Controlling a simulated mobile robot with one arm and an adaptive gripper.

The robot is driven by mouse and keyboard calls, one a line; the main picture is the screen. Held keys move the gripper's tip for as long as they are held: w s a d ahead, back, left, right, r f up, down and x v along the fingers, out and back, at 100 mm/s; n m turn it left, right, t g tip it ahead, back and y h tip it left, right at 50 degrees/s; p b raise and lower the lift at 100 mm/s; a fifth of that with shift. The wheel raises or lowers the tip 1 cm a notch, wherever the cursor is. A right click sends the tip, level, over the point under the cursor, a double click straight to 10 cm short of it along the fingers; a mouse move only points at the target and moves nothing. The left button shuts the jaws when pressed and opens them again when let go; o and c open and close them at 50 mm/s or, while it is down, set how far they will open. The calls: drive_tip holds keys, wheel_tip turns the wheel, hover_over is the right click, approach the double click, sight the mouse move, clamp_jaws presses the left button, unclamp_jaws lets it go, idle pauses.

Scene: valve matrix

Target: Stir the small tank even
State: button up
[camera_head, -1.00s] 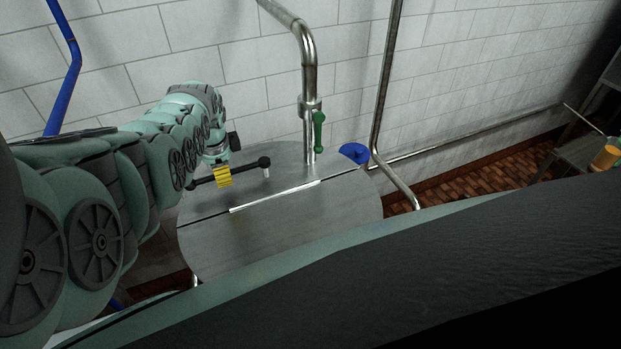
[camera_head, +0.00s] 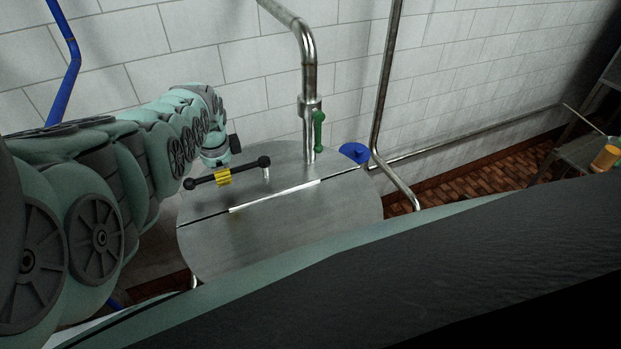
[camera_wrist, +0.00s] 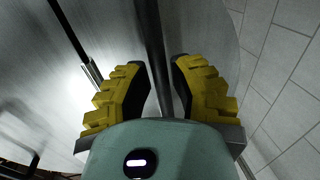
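The small tank is a round steel vessel seen from above, with a flat lid (camera_head: 300,225) split by a dark seam. A black bar (camera_head: 205,181) with ball ends lies above the lid's left half. Its right end sits on a short bright upright shaft (camera_head: 266,174). My gripper (camera_head: 222,176), with yellow fingers, is at the middle of the bar. In the wrist view the bar (camera_wrist: 154,45) runs between the two fingers (camera_wrist: 160,85). The fingers stand apart, with a narrow gap beside the bar. What lies inside the tank is hidden by the lid.
A bright strip (camera_head: 275,196) lies along the lid's seam. A steel pipe with a green lever (camera_head: 319,131) rises behind the lid, near a blue disc (camera_head: 354,152). A tiled wall (camera_head: 350,80) stands close behind. Shelving with a yellow item (camera_head: 605,157) is far right.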

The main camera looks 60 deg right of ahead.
clamp_jaws()
